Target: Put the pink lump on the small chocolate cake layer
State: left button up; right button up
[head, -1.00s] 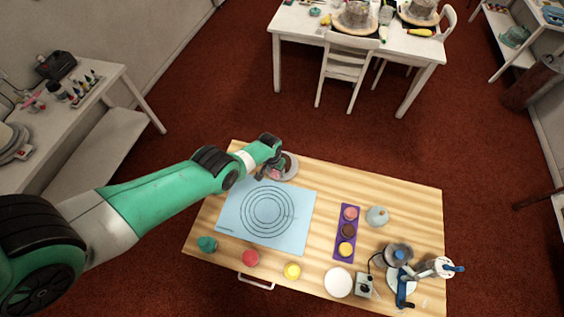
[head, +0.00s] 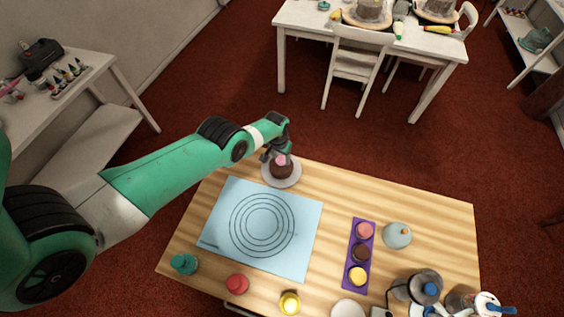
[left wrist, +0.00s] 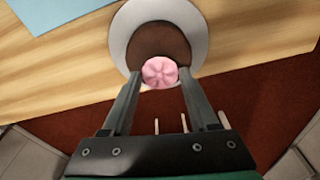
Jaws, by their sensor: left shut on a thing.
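The pink lump (head: 281,159) is small and round, with petal-like grooves on top in the left wrist view (left wrist: 160,72). My left gripper (head: 274,155) is shut on it, with one finger on either side. The small chocolate cake layer (head: 282,171) is a dark brown round on a pale plate (head: 283,182) at the table's far edge. In the left wrist view, the lump overlaps the edge of the cake layer (left wrist: 156,42) nearest the gripper. I cannot tell whether lump and cake touch. My right gripper is not in view.
A blue mat (head: 220,228) with printed circles lies in front of the plate. A purple tray (head: 350,250) holds pink, brown and yellow rounds. A grey-blue domed thing (head: 397,235) stands beside it. Red, yellow and teal items line the front edge. Bare wood lies right of the plate.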

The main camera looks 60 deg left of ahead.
aim_at(279, 164)
pick_arm(q)
notch_tip(279, 164, down, 2)
jog(key=shift+s+d+f+b, duration=0.1)
jog(key=shift+b, duration=0.25)
jog(key=shift+s+d, duration=0.1)
jog(key=shift+r, duration=0.2)
jog(key=shift+f, duration=0.2)
jog(key=o, duration=1.3)
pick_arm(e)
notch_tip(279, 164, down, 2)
pick_arm(q)
jog(key=shift+r, duration=0.1)
jog(key=r+p, duration=0.8)
jog(key=p, duration=0.1)
jog(key=s+r+p, duration=0.1)
jog(key=r+p, duration=0.3)
jog(key=p, duration=0.1)
jog(key=shift+d+r, duration=0.1)
jog(key=shift+d, duration=0.3)
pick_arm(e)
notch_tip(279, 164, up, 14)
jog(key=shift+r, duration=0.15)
